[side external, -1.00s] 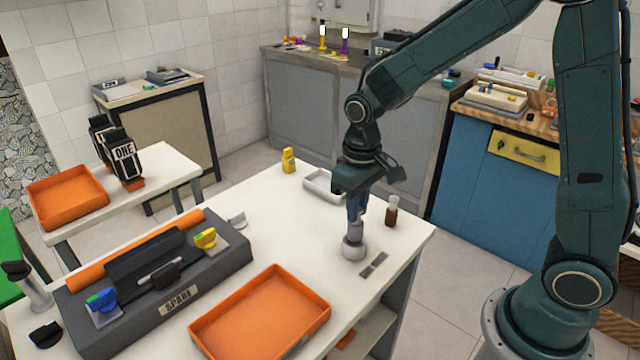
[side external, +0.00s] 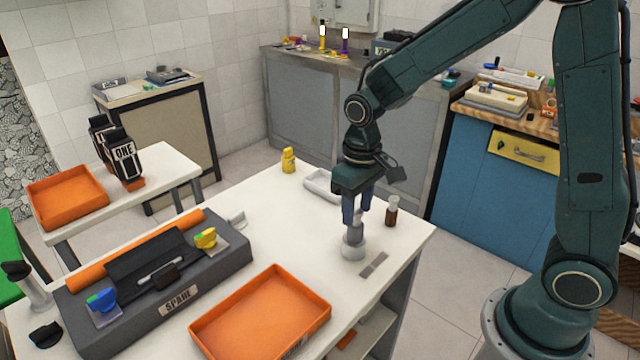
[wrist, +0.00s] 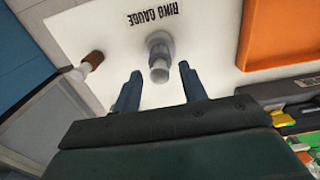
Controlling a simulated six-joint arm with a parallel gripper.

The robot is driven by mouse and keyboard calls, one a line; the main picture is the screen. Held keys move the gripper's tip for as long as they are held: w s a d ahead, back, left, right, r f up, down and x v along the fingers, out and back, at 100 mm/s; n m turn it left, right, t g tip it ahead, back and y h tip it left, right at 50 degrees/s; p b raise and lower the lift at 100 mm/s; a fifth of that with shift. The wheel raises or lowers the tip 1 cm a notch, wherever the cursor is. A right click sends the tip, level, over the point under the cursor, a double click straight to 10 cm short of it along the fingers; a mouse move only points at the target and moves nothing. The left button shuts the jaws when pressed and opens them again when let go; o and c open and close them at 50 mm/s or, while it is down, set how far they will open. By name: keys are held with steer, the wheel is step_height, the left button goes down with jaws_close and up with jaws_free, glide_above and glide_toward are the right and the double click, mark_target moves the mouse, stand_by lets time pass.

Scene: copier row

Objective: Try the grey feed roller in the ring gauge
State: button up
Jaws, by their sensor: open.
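The grey feed roller (side external: 355,232) stands upright in the pale, round ring gauge (side external: 353,250) near the right edge of the white table. Its lower end is hidden inside the gauge, so I cannot tell how deep it sits. In the wrist view the roller (wrist: 159,72) points up toward me, with the ring gauge (wrist: 158,39) around its far end. My gripper (side external: 357,222) is directly above the gauge, pointing down. Its fingers are open, one on each side of the roller, with gaps showing in the wrist view (wrist: 160,71).
A RING GAUGE label (wrist: 152,16) lies beside the gauge. A brown bottle (side external: 391,213) stands close on the right, and a white tray (side external: 320,185) lies behind. An orange tray (side external: 205,337) and a dark SPARE unit (side external: 225,262) fill the left. Table between is clear.

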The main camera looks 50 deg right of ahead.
step_height(320, 180, up, 14)
steer(key=shift+f, duration=0.25)
stand_by(0.4)
steer(key=s+d+r+t, duration=0.2)
steer(key=s+t, duration=0.3)
steer(key=s, duration=1.3)
steer(key=shift+t, duration=0.3)
